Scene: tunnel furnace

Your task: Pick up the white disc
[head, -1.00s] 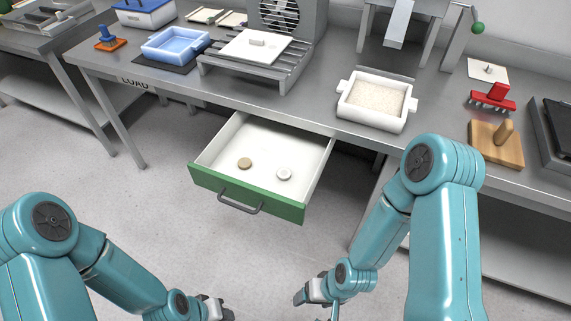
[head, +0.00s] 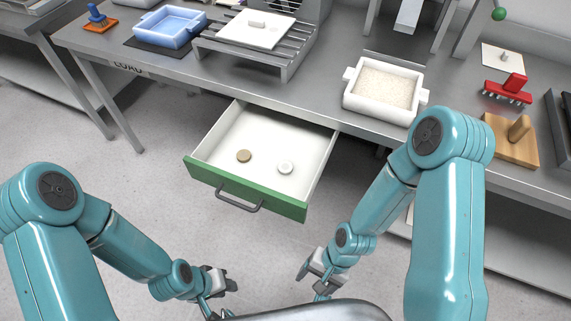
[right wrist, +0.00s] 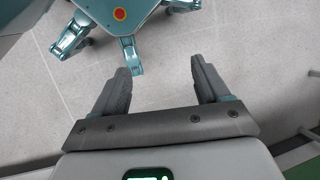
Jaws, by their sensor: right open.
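The white disc (head: 285,167) lies flat on the floor of the open drawer (head: 317,181), towards its front right. A tan disc (head: 243,156) lies to its left, apart from it. My right gripper (head: 311,276) is open and empty, in front of the drawer and below it in the head view. In the right wrist view its two grey fingers (right wrist: 162,78) stand apart with only floor and my own body beyond. My left gripper (head: 232,280) is also in front of the drawer, away from the disc, and its opening is unclear.
The drawer's green front (head: 243,189) with its grey handle (head: 238,203) lies between my grippers and the disc. The workbench (head: 310,103) overhangs the drawer's back. On it stand a white bin of grains (head: 384,111) and a blue tray (head: 170,41).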

